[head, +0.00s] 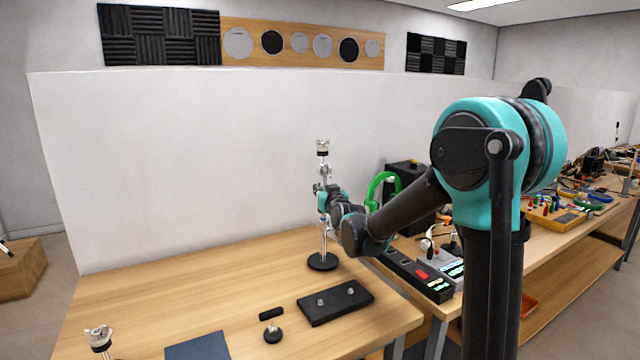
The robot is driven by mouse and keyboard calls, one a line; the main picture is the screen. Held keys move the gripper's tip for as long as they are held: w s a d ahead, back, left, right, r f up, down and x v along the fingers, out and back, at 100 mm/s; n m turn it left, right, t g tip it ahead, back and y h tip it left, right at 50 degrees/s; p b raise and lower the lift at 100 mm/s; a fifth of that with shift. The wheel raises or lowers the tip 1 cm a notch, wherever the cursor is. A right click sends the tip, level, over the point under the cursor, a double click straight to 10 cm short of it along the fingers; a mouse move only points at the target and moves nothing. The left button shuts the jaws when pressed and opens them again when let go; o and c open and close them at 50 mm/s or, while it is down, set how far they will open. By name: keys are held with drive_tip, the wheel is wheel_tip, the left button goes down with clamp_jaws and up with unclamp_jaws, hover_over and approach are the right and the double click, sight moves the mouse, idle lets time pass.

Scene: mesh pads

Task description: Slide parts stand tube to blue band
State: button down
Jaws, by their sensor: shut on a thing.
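The parts stand (323,250) rises upright from a round black base near the back of the wooden table, with a silver post and a knob-like silver and black top. My gripper (322,190) is at the upper half of the post, reaching in from the right. It is shut on the stand's tube, though its fingers are small and partly merge with the metal. A small bluish patch shows on the post just below my gripper; I cannot tell for certain that it is the blue band. My wrist hides part of the post's right side.
A black block with two knobs (336,303), a small black bar (271,313) and a round knob (273,336) lie in front of the stand. A dark blue mat (198,347) is at the front. Green headphones (374,188) and a black device (420,275) are to the right. A white partition stands behind.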

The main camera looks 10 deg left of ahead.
drive_tip(key=shift+f, duration=0.2)
drive_tip(key=c, duration=1.5)
unclamp_jaws()
drive_tip(key=shift+c, duration=0.2)
drive_tip(key=v, duration=1.2)
